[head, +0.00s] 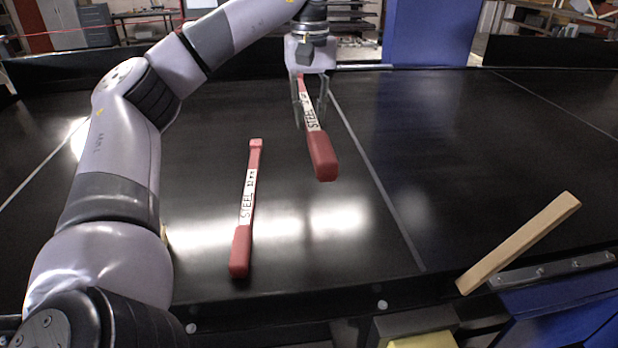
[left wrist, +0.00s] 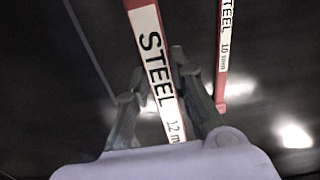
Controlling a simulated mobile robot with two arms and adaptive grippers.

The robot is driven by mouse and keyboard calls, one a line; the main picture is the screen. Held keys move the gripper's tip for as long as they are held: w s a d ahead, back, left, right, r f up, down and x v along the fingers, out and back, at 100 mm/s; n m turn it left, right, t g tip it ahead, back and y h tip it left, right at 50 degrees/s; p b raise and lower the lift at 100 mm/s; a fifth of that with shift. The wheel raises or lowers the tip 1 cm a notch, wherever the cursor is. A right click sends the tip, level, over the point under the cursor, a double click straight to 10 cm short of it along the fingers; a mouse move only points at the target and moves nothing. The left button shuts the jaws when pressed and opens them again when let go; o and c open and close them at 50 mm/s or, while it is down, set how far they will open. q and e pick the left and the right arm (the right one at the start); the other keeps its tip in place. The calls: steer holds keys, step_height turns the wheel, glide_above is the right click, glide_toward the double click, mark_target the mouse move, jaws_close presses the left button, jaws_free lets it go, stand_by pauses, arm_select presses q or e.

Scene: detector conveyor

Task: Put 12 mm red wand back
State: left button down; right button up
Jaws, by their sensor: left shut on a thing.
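My left gripper (head: 311,108) is shut on the 12 mm red wand (head: 322,158), gripping it around its white label. The label reads "STEEL 12" in the left wrist view (left wrist: 152,50). The wand's thick red end points toward the head camera, and the wand appears to be raised above the black conveyor belt (head: 340,240). A second red wand (head: 241,250) lies flat on the belt, to the left of the held one. Its label reads "STEEL 10 mm" in the left wrist view (left wrist: 226,50). My right gripper is not in view.
A pale wooden bar (head: 518,243) lies at the belt's front right edge, near a metal bracket (head: 555,270). A blue panel (head: 430,32) stands behind the belt. The belt between the held wand and the wooden bar is clear.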

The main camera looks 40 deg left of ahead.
arm_select(q)
step_height(320, 180, down, 7)
steer(key=s+b, duration=0.1)
steer(key=b, duration=0.4)
glide_above(310, 205)
step_height(310, 205, down, 7)
steer(key=shift+a, duration=0.15)
steer(key=shift+f+p, duration=0.3)
steer(key=shift+p, duration=0.1)
steer(key=shift+f, duration=0.6)
step_height(310, 205, down, 3)
steer(key=shift+f+p, duration=0.2)
steer(key=shift+p, duration=0.4)
steer(key=shift+f, duration=0.2)
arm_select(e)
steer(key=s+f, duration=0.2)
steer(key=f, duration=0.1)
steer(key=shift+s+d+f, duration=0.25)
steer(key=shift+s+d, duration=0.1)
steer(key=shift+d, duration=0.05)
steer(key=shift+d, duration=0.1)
